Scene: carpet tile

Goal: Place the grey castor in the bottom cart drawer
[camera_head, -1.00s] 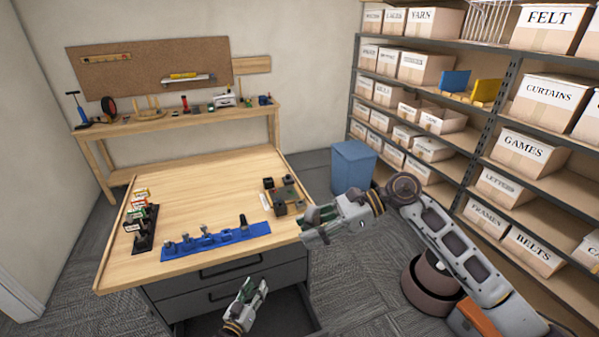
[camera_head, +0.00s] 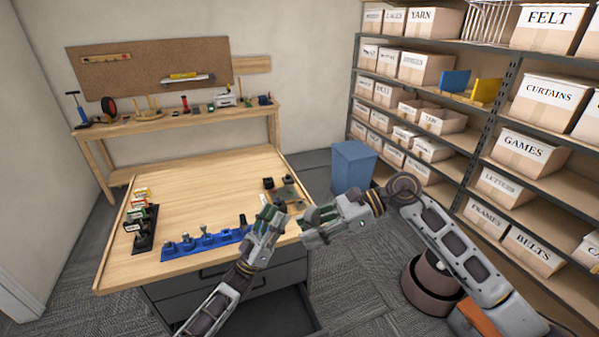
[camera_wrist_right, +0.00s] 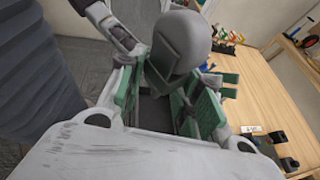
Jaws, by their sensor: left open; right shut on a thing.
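My right gripper (camera_head: 306,220) points left beyond the cart's front right corner. In the right wrist view, its green-padded fingers (camera_wrist_right: 162,105) are shut on the grey castor (camera_wrist_right: 182,42), a rounded grey piece. In the head view the castor is too small and covered to make out clearly. My left gripper (camera_head: 271,214) is open, close to the right fingertips and over the cart top's front edge. The wrist view shows part of it behind the castor.
A blue bin (camera_head: 353,166) and box shelves (camera_head: 470,130) stand right. A workbench (camera_head: 180,120) is behind.

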